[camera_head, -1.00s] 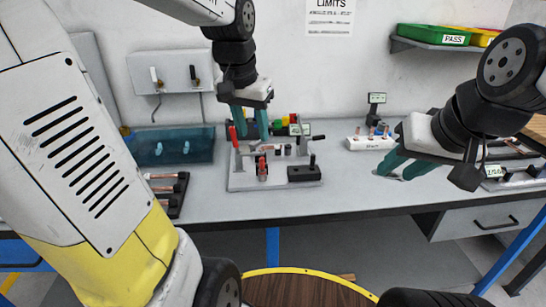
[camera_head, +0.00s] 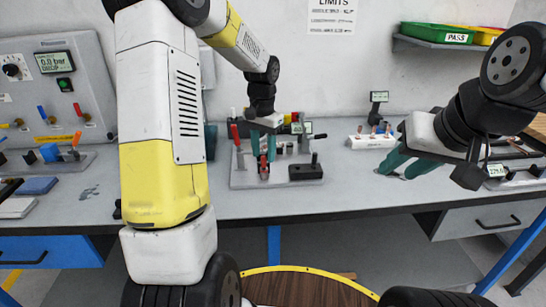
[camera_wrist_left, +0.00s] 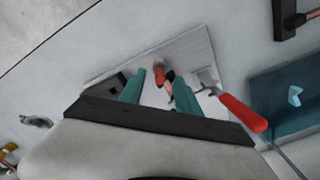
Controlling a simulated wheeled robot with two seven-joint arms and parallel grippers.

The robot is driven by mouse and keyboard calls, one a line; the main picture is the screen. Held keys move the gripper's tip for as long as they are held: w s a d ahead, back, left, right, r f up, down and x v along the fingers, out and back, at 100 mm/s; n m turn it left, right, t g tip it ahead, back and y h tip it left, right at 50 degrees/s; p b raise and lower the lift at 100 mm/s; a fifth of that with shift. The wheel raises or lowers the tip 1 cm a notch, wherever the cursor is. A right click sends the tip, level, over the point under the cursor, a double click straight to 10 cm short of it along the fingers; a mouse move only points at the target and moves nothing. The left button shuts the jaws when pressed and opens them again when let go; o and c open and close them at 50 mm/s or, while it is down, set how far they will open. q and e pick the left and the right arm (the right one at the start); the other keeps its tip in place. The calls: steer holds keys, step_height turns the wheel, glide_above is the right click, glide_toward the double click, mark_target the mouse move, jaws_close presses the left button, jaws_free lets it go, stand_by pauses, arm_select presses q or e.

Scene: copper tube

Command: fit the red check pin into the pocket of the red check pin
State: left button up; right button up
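My left gripper (camera_head: 263,152) points down over the grey fixture plate (camera_head: 240,178). Its teal fingers stand apart. In the wrist view (camera_wrist_left: 160,76) a small red part (camera_wrist_left: 158,67) with a copper-coloured piece (camera_wrist_left: 168,88) shows between them. I cannot tell whether it is the red check pin. In the head view a red part (camera_head: 264,168) shows just below the fingertips. A red lever handle (camera_head: 236,134) stands left of the gripper and also shows in the wrist view (camera_wrist_left: 245,113). The pocket cannot be made out. My right gripper (camera_head: 402,162) is open and empty.
A black block (camera_head: 305,172) sits on the plate's right side. A blue tray (camera_wrist_left: 292,97) lies beside the fixture.

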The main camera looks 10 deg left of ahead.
mark_target(264, 167)
arm_select(q)
steer(key=shift+f, duration=1.35)
jaws_close()
steer(key=shift+r, duration=0.15)
